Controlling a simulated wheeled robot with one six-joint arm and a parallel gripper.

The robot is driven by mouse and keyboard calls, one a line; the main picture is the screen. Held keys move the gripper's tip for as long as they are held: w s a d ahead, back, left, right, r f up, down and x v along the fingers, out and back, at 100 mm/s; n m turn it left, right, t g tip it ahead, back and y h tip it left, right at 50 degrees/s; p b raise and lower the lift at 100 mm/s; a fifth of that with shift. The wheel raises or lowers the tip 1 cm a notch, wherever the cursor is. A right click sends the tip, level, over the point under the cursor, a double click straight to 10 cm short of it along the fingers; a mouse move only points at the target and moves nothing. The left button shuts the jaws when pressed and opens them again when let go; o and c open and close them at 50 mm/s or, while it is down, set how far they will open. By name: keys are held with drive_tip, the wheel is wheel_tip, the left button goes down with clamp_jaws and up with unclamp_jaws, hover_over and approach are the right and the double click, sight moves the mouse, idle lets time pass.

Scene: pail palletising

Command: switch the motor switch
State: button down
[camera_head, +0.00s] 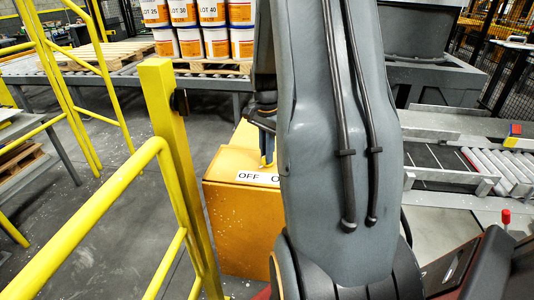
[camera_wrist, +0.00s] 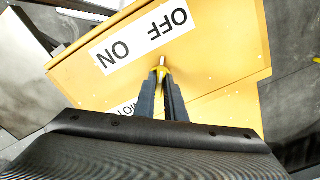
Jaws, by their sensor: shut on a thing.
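The motor switch box is a yellow-orange cabinet (camera_head: 235,225) left of my arm in the head view. Its top carries a white OFF/ON label (camera_wrist: 145,36), upside down in the wrist view; my arm hides most of the ON side in the head view. The switch lever (camera_wrist: 162,62) is a short metallic stub with yellow near it. My gripper (camera_wrist: 161,78) is shut on the lever, its two dark fingers close around it. The gripper also shows in the head view (camera_head: 266,158), partly behind my arm. A second label (camera_wrist: 123,108) is mostly hidden behind the fingers.
Yellow guard rails and a post (camera_head: 168,130) stand close on the left. Stacked white and orange pails (camera_head: 190,43) sit on a pallet behind. A roller conveyor (camera_head: 490,168) and a red-knobbed stick (camera_head: 506,217) are on the right.

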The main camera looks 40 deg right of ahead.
drive_tip(key=shift+w+d+r, duration=0.1)
drive_tip(key=c, duration=1.8)
unclamp_jaws()
drive_tip(key=shift+r+b, duration=1.05)
drive_tip(key=shift+r, duration=2.85)
drive_tip(key=s+a+f+n, duration=0.2)
drive_tip(key=a+n, duration=0.3)
drive_tip(key=a, duration=0.4)
drive_tip(key=s+a+f+n+t, duration=0.1)
drive_tip(key=s+a+f+n, duration=0.2)
drive_tip(key=a+n, duration=0.3)
drive_tip(key=s+a+f+n+b, duration=0.1)
drive_tip(key=s+a+n, duration=0.4)
drive_tip(key=a, duration=0.8)
drive_tip(key=shift+a+f+n, duration=0.2)
drive_tip(key=shift+f+n, duration=0.3)
drive_tip(key=shift+f, duration=0.15)
